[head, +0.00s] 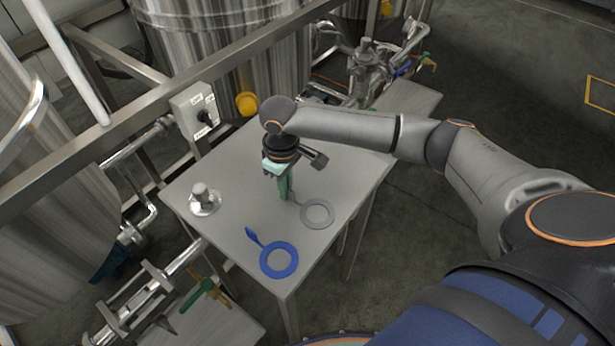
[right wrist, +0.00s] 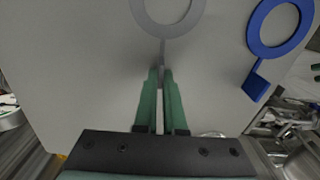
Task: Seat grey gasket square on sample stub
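The grey gasket (head: 318,213) is a flat ring with a tab, lying on the table to the right of the blue one. It also shows at the top of the right wrist view (right wrist: 192,27). My right gripper (head: 286,193) points down at its tab. In the right wrist view the green fingers (right wrist: 161,75) are close together on the tab's end, with the ring beyond the tips. The metal sample stub (head: 202,194) stands upright on a round flange at the table's left, bare on top. My left gripper is out of view.
A blue gasket (head: 279,261) with a tab lies near the table's front edge. The grey table top (head: 232,222) is clear between stub and gaskets. A switch box (head: 195,110) on a rail, steel tanks (head: 215,50) and pipes stand behind and left.

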